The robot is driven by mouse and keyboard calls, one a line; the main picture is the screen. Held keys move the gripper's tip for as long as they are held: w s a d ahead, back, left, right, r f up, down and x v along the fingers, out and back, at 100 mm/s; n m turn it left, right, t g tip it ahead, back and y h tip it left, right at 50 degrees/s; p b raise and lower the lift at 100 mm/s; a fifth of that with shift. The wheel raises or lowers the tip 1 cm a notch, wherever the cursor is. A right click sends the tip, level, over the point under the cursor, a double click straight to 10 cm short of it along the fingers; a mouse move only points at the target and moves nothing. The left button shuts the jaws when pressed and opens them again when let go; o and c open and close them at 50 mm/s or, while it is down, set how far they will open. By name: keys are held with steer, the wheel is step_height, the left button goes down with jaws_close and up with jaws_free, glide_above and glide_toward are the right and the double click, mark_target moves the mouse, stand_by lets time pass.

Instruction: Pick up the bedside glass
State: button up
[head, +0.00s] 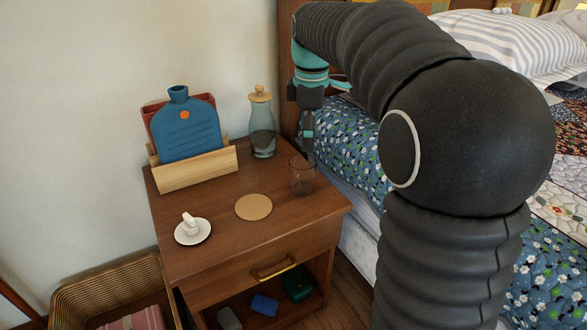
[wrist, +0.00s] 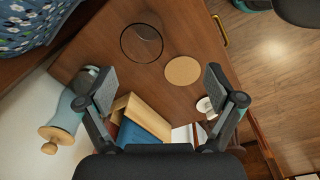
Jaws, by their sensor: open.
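The bedside glass (head: 302,178) is a clear tumbler standing on the right side of the wooden nightstand (head: 285,222). In the wrist view the glass (wrist: 142,42) shows from above as a dark ring, left of the cork coaster (wrist: 182,71). My gripper (head: 307,128) is above the back right of the nightstand, higher than the glass and apart from it. In the wrist view my gripper (wrist: 160,79) has its two fingers spread wide with nothing between them. The glass lies beyond the fingertips in that view.
The coaster (head: 253,207) lies bare. A stoppered carafe (head: 263,132) stands behind the glass. A wooden holder (head: 195,172) with a blue hot-water bottle (head: 188,130) is at the back left. A small white saucer (head: 207,231) is at the front left. The bed (head: 350,150) is close on the right.

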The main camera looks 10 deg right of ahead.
mark_target(302, 177)
steer(key=w+f, duration=0.1)
steer(key=f, duration=0.4)
steer(key=w+f+n+b, duration=0.1)
steer(key=f, duration=0.4)
steer(key=w+f+n+b, duration=0.1)
steer(key=f, duration=0.4)
steer(key=shift+w+a+f+g, duration=0.1)
steer(key=shift+w+g, duration=0.2)
steer(key=shift+w, duration=0.05)
steer(key=c, duration=1.2)
